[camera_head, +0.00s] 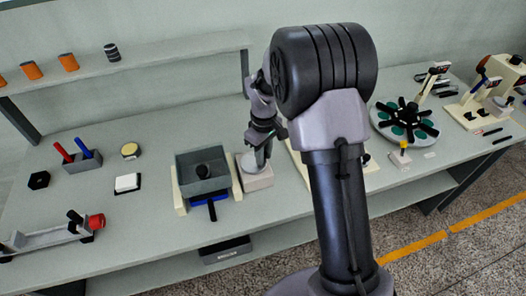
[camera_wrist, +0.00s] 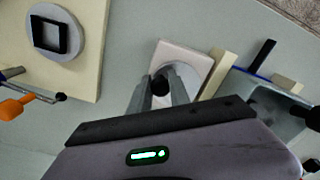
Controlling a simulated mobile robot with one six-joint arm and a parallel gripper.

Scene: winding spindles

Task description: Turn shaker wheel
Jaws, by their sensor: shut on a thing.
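The shaker wheel is a pale disc (camera_head: 247,173) on a low beige-pink block (camera_head: 259,184), just right of the grey shaker box (camera_head: 182,172). In the wrist view the disc (camera_wrist: 195,69) lies flat on its block (camera_wrist: 170,47), and a black knob (camera_wrist: 160,84) stands up from it. My gripper (camera_head: 259,162) reaches down over the disc. In the wrist view its two fingers (camera_wrist: 160,92) are shut on the knob, one on each side. In the head view the knob is hidden by the fingers.
The shaker box sits close beside the wheel between beige rails (camera_head: 181,199). In the wrist view a cream board (camera_wrist: 88,75) with a grey disc lies left of the block. A round black-armed rack (camera_head: 405,121) stands farther right. The bench front (camera_head: 130,225) is clear.

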